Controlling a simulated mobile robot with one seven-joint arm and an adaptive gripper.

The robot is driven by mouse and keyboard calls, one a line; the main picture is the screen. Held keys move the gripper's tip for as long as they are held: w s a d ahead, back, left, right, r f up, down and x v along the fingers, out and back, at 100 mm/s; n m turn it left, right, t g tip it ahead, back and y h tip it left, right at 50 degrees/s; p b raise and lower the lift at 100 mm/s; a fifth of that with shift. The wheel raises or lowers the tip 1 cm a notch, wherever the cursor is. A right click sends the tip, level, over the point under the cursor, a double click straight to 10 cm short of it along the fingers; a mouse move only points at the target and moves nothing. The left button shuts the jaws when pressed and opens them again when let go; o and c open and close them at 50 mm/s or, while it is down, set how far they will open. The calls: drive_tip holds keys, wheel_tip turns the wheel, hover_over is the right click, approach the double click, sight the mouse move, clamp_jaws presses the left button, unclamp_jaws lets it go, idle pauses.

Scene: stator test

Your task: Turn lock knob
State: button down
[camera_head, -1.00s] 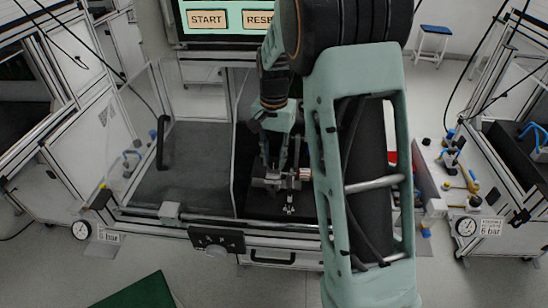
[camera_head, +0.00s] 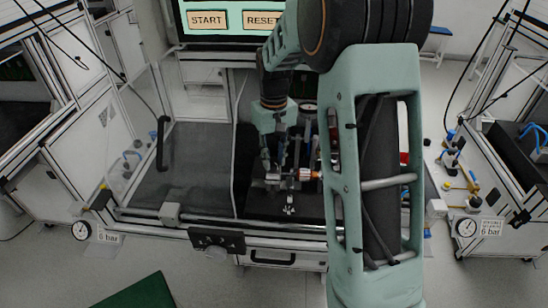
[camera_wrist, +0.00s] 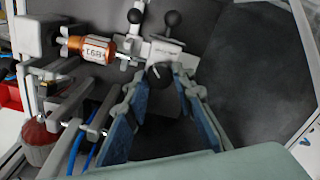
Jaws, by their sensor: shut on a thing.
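The black lock knob (camera_wrist: 160,73), with a white line on its face, sits between my fingertips in the wrist view. My gripper (camera_wrist: 158,82) is shut on it, one finger on each side. The knob belongs to a grey metal fixture (camera_wrist: 157,52). A copper stator part (camera_wrist: 92,48) with a printed label is held in the fixture, left of the knob. In the head view my gripper (camera_head: 271,178) is low at the fixture, left of the copper part (camera_head: 308,174). The knob itself is too small to make out there.
Rods and blue tubing (camera_wrist: 75,150) lie close to the left finger. A clear panel (camera_head: 190,150) stands left of my arm, and a screen (camera_head: 235,18) is behind. The dark surface right of the knob is clear.

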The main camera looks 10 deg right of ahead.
sight(274, 162)
idle(0.3)
drive_tip(key=c, duration=1.6)
unclamp_jaws()
wheel_tip(274, 162, up, 12)
drive_tip(key=shift+r, duration=0.1)
